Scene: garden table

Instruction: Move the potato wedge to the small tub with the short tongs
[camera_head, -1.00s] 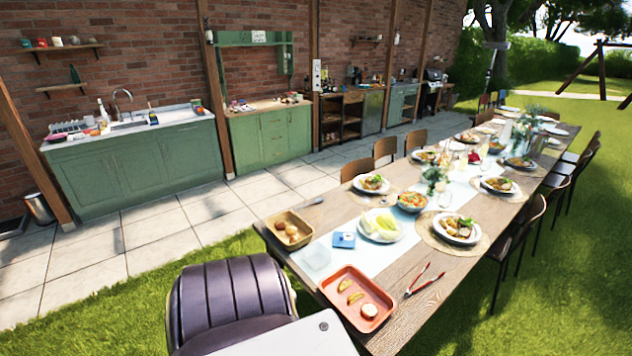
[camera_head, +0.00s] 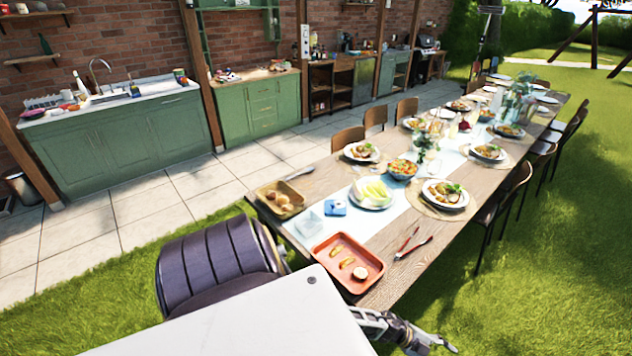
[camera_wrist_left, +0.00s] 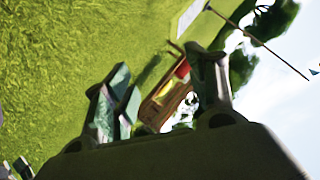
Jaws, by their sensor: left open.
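Two yellowish wedges, one of them a potato wedge (camera_head: 347,262), lie in the red-orange tray (camera_head: 375,281) at the near end of the long table. A round pale piece (camera_head: 360,273) lies beside them. Red-handled tongs (camera_head: 412,243) lie on bare wood right of the tray. A small translucent tub (camera_head: 309,224) stands left of the tray. My left gripper (camera_wrist_left: 165,82) is open and empty in its wrist view, with the table end (camera_wrist_left: 165,100) some way off beyond its fingers. A gripper, apparently my right (camera_head: 432,345), shows at the bottom of the head view, away from the table; its jaws are unclear.
A wooden box with round items (camera_head: 280,200), a blue item (camera_head: 335,208) and a plate of pale green leaves (camera_head: 372,193) are near the tub. Set plates run down the table. Grass (camera_head: 520,300) is open at right.

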